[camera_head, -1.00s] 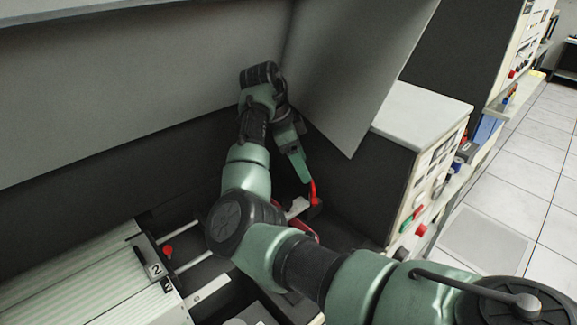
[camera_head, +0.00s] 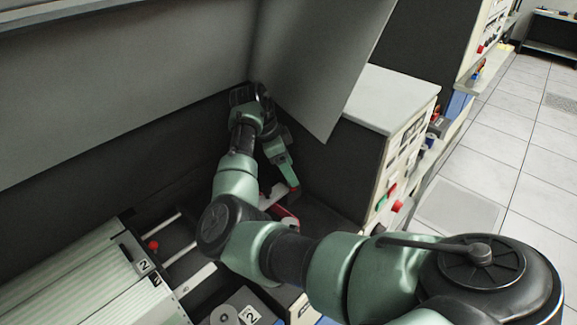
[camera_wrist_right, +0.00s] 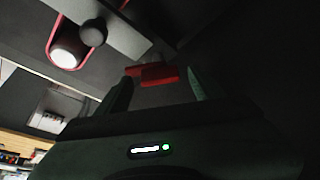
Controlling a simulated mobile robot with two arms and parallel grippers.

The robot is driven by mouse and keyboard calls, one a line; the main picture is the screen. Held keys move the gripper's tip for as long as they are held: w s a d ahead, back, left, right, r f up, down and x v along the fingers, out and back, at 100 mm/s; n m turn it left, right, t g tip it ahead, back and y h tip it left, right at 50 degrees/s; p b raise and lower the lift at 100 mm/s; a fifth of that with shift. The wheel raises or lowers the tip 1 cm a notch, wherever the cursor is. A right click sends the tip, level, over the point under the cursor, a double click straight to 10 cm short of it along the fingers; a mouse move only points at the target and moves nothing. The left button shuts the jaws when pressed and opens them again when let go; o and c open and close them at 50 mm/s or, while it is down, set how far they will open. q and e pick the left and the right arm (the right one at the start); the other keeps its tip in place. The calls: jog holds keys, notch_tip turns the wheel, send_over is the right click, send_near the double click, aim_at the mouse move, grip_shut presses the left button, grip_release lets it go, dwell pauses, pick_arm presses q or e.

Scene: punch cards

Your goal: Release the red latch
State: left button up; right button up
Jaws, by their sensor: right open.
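The red latch (camera_wrist_right: 158,74) shows in the right wrist view as a small red bar between and just beyond my finger tips. My right gripper (camera_wrist_right: 155,84) is open, with one finger on each side of the latch; whether either finger touches it I cannot tell. In the head view my right gripper (camera_head: 291,182) reaches down into the dark recess under the raised grey cover. Only a bit of red shows at its tip there; the rest of the latch is hidden. My left gripper is not in view.
The raised grey cover (camera_head: 130,90) hangs close behind and above my right arm. A red-rimmed part with a white roller (camera_wrist_right: 66,48) lies near the latch. A red knob (camera_head: 154,245) sits on a rod at left. A control cabinet (camera_head: 388,98) stands at right.

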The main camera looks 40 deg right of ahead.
jog(key=c, duration=1.4)
jog(key=shift+o, duration=0.2)
jog(key=n+p, duration=0.1)
jog(key=n+t+p, duration=0.1)
jog(key=n+p, duration=0.1)
jog(key=shift+s+r+n+h+p, duration=0.1)
jog(key=shift+r+n+h+p, duration=0.1)
jog(key=shift+n+h+p, duration=0.1)
jog(key=shift+f+n+t+p, duration=0.1)
jog(key=shift+n+t+p, duration=0.25)
jog(key=shift+n, duration=0.35)
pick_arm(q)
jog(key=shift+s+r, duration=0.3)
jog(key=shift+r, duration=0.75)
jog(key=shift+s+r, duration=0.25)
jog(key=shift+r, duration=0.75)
pick_arm(e)
jog(key=shift+n+t, duration=0.55)
jog(key=shift+n, duration=0.55)
jog(key=o, duration=1.4)
jog(key=shift+c, duration=0.2)
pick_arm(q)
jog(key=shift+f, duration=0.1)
pick_arm(e)
jog(key=shift+a, duration=0.1)
